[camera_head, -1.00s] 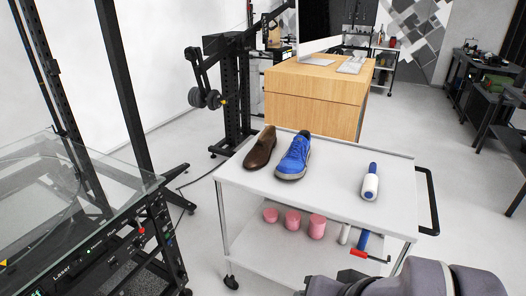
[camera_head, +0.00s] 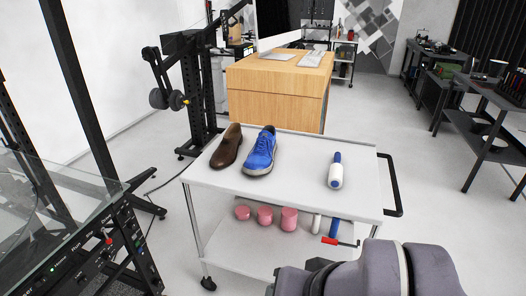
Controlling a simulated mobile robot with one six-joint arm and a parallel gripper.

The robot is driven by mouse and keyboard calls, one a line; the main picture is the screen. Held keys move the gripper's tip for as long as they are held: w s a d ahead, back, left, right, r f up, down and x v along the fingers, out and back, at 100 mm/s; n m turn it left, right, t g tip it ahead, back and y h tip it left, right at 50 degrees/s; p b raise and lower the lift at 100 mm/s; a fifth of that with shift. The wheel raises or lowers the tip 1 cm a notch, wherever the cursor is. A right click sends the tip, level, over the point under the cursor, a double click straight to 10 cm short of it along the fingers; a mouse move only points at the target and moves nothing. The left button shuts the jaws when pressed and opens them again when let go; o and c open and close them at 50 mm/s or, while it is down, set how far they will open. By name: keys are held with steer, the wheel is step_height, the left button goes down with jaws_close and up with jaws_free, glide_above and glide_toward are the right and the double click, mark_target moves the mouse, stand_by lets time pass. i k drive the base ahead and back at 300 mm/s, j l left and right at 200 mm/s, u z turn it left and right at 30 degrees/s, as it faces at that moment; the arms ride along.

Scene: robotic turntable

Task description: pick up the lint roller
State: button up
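The lint roller (camera_head: 336,172) has a white roll and a blue handle. It stands or lies on the right part of the white cart's top shelf (camera_head: 290,194), with its blue end toward the back. My arm shows at the bottom right, in front of the cart. My gripper's fingers cannot be made out, so I cannot see its opening. Nothing covers the lint roller.
A brown shoe (camera_head: 227,147) and a blue shoe (camera_head: 260,152) sit at the cart top's left. Pink cylinders (camera_head: 265,215) and a red-handled tool (camera_head: 330,240) are on the lower shelf. A black handle (camera_head: 393,186) juts from the right side. A glass-topped table (camera_head: 60,215) stands left.

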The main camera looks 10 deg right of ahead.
mark_target(336, 170)
steer(key=u, duration=1.65)
steer(key=z, duration=2.4)
steer(key=i+j+u, duration=0.15)
steer(key=i, duration=0.3)
steer(key=i+j+u, duration=0.15)
steer(key=i, duration=0.3)
